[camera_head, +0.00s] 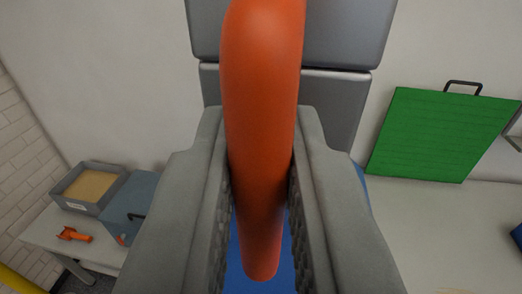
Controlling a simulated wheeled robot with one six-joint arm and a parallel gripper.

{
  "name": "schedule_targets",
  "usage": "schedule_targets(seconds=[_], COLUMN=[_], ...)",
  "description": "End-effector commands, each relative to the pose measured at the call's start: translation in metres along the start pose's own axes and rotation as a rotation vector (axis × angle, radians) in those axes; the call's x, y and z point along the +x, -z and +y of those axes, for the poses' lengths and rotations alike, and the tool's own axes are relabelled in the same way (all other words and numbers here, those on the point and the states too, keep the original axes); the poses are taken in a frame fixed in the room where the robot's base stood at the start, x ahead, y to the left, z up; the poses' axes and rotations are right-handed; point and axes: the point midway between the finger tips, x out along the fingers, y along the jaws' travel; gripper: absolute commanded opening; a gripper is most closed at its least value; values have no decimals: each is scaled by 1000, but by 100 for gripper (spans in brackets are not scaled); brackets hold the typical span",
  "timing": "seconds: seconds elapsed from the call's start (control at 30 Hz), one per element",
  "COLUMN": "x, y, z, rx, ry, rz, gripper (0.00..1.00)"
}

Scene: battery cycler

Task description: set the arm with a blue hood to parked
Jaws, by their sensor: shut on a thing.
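A thick, rounded orange bar (262,110) runs down the middle of the camera view, from the top edge to a rounded lower end. My gripper (260,180) is shut on it, with one grey finger on each side touching it. A blue surface (258,252) shows behind and below the bar between the fingers, and a sliver of blue shows right of the right finger. I cannot tell whether this blue is the hood or how it joins the bar. The fingers hide most of it.
Grey panels (340,95) stand behind the bar. A green panel with a black handle (440,135) leans at the right above a pale surface (430,230). At the left, a table holds a grey tray (62,203), a blue-grey box (130,205) and a small orange object (75,235).

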Motion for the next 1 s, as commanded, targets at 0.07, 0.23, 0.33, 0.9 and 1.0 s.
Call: schedule_targets(seconds=[0.07,0.23,0.33,0.9,1.0], x=[0,0,0,0,-2], y=[-1,-1,-1,0,0], z=[0,0,0,0,0], rx=[0,1,1,1,0], ry=[0,0,0,0,-1], rz=[-1,-2,-2,-1,-1], gripper=[0,0,26,33,33])
